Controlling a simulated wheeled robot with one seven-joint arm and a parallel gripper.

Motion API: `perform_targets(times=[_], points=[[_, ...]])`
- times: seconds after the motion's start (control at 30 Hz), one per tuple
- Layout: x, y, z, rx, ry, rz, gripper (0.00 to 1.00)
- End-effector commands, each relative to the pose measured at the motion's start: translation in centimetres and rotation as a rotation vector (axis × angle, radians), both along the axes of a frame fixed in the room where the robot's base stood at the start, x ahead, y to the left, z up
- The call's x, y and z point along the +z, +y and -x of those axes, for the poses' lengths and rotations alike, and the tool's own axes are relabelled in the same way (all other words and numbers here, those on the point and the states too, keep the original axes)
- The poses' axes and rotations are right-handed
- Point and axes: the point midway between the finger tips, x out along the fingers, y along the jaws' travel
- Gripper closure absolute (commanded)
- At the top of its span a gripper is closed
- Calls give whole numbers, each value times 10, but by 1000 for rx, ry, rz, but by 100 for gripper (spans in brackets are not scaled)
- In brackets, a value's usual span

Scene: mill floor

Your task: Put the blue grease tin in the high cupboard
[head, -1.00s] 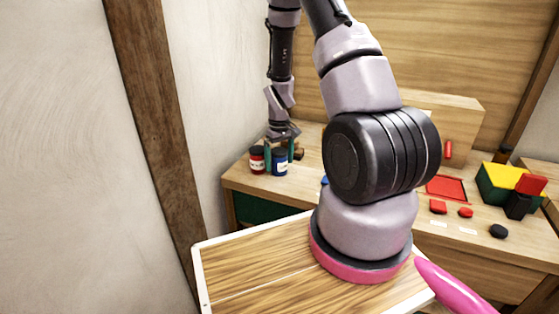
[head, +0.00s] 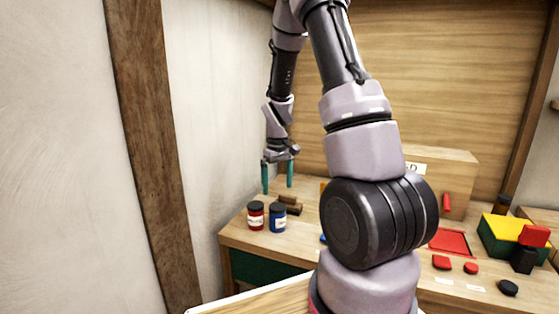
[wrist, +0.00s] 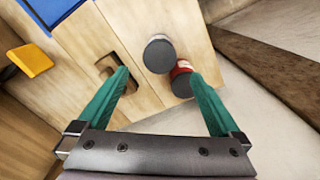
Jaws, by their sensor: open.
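The blue tin (head: 277,218) has a dark lid and a pale label and stands upright on the bench. A similar red tin (head: 256,216) stands close on its left. My gripper (head: 278,189) points down above the tins, open and empty, with its teal fingertips clear of the blue tin's lid. In the wrist view, the blue tin's grey lid (wrist: 159,52) shows beyond and between the open fingers. The red tin (wrist: 182,80) is beside the right fingertip in that picture. I cannot make out the high cupboard in these frames.
To the right are a red tray (head: 450,242), small red pieces and a green-and-yellow box (head: 505,232). A wall and dark post (head: 150,150) stand on the left. My arm hides the bench's middle.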

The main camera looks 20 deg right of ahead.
Motion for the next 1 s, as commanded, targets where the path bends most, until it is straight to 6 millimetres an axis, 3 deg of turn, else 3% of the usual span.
perform_targets(times=[0.13, 0.27, 0.4, 0.6, 0.8, 1.0], points=[[26, 4, 2, -30, -38, -10, 0], [80, 14, 14, -101, -113, -38, 0], [145, 27, 40, -195, -208, -84, 0], [219, 45, 91, -321, -333, -161, 0], [271, 60, 152, -431, -449, -248, 0], [293, 71, 198, -504, -524, -317, 0]])
